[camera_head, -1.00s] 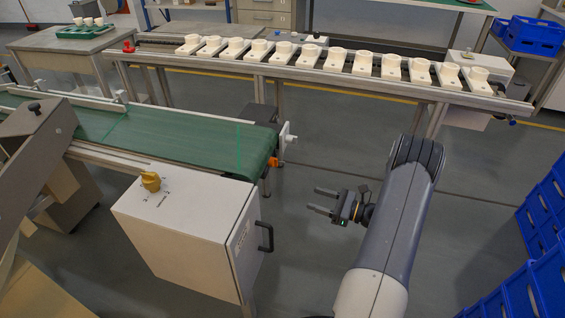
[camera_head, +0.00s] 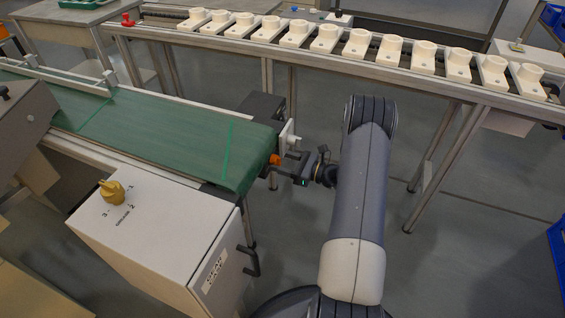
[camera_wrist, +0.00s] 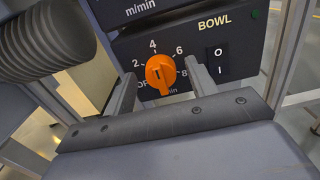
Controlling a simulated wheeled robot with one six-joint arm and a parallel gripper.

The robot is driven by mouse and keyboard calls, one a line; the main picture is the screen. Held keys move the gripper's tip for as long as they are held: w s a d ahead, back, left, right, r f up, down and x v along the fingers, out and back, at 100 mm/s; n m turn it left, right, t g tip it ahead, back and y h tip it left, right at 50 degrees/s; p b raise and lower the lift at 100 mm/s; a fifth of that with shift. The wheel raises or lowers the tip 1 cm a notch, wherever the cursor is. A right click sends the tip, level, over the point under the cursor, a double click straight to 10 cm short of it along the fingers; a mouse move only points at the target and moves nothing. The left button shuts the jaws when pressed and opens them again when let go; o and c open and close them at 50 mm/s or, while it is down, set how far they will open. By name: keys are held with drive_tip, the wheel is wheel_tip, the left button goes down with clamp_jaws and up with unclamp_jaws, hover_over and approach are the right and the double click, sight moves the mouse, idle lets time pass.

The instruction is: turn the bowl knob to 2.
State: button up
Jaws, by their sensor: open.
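The bowl knob (camera_wrist: 160,73) is orange and sits on a black panel (camera_wrist: 238,50) marked BOWL, in the wrist view. A scale with 2, 4, 6 and 8 runs around it, with 2 at its left. A dark mark shows on the knob's face; I cannot tell which number it points to. My gripper (camera_wrist: 159,76) is open, with one finger on each side of the knob in the picture. I cannot tell whether they touch it. In the head view my gripper (camera_head: 281,163) is at the conveyor's right end.
A dark switch marked O and I (camera_wrist: 221,63) is right of the knob. A ribbed dark cylinder (camera_wrist: 42,42) fills the upper left. In the head view, a white box (camera_head: 165,235) carries a yellow knob (camera_head: 112,190) marked 1, 2, 3. The green conveyor (camera_head: 160,138) lies beside my gripper.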

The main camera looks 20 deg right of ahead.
drive_tip(key=c, duration=1)
drive_tip(key=shift+o, duration=0.2)
drive_tip(key=shift+b, duration=0.3)
drive_tip(key=n+b, duration=1.1)
drive_tip(key=shift+s+a+f, duration=0.1)
drive_tip(key=shift+a+f, duration=0.05)
drive_tip(key=shift+n+b, duration=0.35)
drive_tip(key=shift+n, duration=0.15)
